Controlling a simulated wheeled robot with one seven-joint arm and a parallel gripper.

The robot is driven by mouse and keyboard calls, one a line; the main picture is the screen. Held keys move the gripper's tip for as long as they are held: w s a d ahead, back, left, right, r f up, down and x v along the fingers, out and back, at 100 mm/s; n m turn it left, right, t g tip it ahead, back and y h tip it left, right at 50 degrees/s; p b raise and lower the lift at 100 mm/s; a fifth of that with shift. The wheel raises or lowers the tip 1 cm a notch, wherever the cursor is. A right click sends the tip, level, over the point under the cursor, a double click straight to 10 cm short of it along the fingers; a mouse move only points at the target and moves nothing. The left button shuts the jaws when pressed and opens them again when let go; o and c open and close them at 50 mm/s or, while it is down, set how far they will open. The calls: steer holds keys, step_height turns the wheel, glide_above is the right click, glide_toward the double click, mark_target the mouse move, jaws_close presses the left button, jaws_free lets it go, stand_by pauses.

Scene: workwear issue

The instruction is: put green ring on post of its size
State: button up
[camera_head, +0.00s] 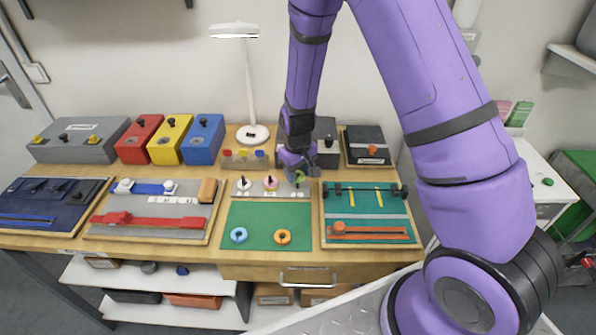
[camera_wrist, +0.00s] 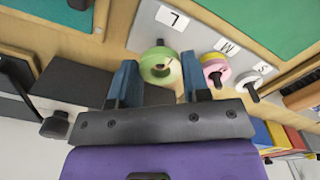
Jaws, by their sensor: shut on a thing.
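The green ring (camera_wrist: 148,74) is between the two fingers of my gripper (camera_wrist: 158,66) in the wrist view, beside the card marked L (camera_wrist: 172,17). My gripper is shut on it. In the head view, my gripper (camera_head: 300,172) is at the right end of the grey post strip (camera_head: 256,194), and the green ring shows partly below it. I cannot tell whether a post passes through the ring. A pink ring (camera_wrist: 213,66) is around the post by the M card (camera_wrist: 227,46). The post by the S card (camera_wrist: 263,68) has a white base (camera_wrist: 243,80) and no coloured ring.
A blue ring (camera_head: 239,235) and an orange ring (camera_head: 283,237) lie on the green mat (camera_head: 262,215) in front of the strip. A grey box with a black knob (camera_head: 326,150) stands behind my gripper. A teal board (camera_head: 366,202) lies to the right.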

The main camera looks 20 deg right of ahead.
steer(key=shift+f, duration=0.1)
stand_by(0.3)
steer(key=o, duration=1.3)
steer(key=shift+o, duration=0.2)
steer(key=shift+r, duration=3.5)
